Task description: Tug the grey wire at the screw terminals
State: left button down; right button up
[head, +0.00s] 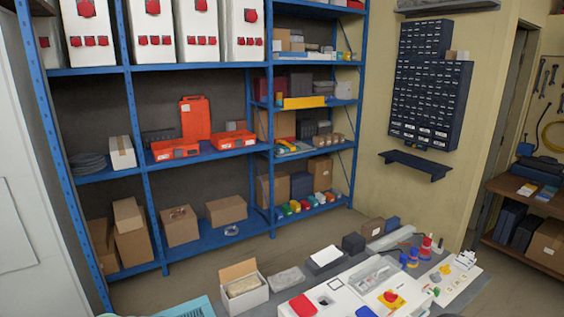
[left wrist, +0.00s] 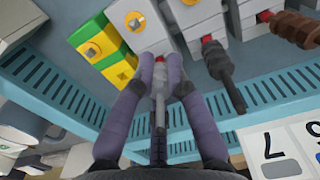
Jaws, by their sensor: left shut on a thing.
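In the left wrist view, my left gripper (left wrist: 162,75) has purple fingers shut on the grey wire (left wrist: 160,105). The wire's upper end, with a small red spot, is at the grey screw terminals (left wrist: 141,23). The fingertips are close under the terminal's lower edge and partly hide where the wire enters it. A green and yellow terminal (left wrist: 100,48) sits just to the left. My right gripper is in neither view.
A black wire (left wrist: 222,70) and a thick brown wire (left wrist: 290,28) come out of terminals to the right. A slotted blue-grey rail (left wrist: 60,88) runs behind the fingers. A white number card (left wrist: 285,145) is at lower right. In the head view, boxes and parts crowd the workbench (head: 460,292).

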pick_arm(q)
jog(key=shift+b, duration=0.35)
dwell(0.3)
jog(key=c, duration=0.8)
grip_release()
jog(key=shift+r+p, duration=1.85)
jog(key=shift+r, duration=1.95)
jog(key=shift+f, duration=0.1)
